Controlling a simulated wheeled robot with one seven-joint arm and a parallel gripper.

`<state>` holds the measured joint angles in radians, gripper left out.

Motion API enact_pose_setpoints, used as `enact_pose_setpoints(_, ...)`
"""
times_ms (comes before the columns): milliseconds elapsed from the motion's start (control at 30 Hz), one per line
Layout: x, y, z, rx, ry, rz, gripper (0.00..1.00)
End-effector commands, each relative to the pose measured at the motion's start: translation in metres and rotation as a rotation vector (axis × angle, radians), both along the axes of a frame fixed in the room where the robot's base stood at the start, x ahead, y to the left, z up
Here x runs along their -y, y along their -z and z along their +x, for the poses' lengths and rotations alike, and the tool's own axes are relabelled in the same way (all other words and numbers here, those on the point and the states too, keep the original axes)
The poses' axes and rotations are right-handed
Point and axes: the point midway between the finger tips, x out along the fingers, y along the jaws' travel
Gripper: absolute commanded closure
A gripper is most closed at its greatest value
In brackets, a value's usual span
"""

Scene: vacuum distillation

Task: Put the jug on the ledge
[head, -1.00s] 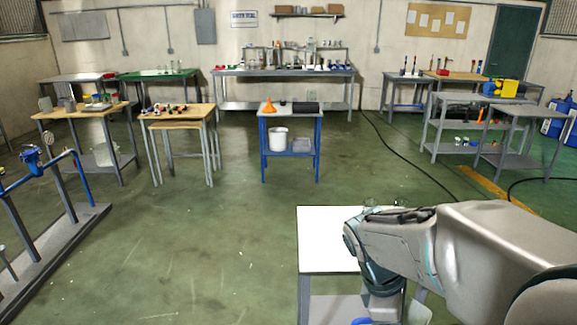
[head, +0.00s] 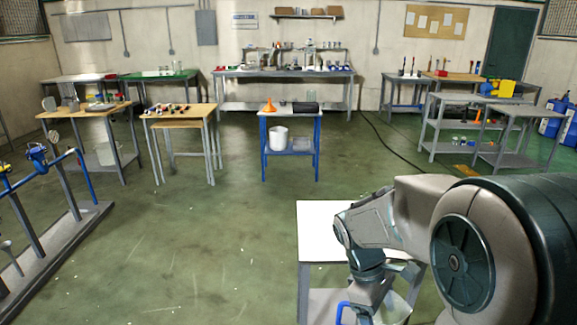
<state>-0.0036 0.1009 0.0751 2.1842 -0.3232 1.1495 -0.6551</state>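My arm reaches over the near white-topped table (head: 318,222) from the right and bends down in front of it. The wrist end is at the bottom edge of the head view, and my gripper's fingers cannot be made out there. A blue curved piece (head: 343,311) shows beside the wrist, like a handle. A pale, partly see-through shape (head: 398,306) shows on the other side. Whether these belong to the jug, and whether it is held, I cannot tell. No ledge can be singled out for sure; the near table has a grey lower shelf (head: 322,302).
A blue-framed table (head: 290,112) with an orange funnel (head: 269,105) and a white bucket (head: 278,137) stands beyond open green floor. A pipe stand (head: 60,240) is at left. Benches line the back, below a wall shelf (head: 308,16). Grey shelving (head: 455,125) is at right.

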Motion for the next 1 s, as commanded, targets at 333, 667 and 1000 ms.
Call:
enact_pose_setpoints(333,-0.016,0.063,0.059,-0.005,0.365,0.0,0.49)
enact_pose_setpoints(667,-0.029,0.139,0.102,-0.005,0.736,-0.002,0.49)
enact_pose_setpoints(1000,-0.034,0.178,0.117,0.0,0.91,-0.002,0.49)
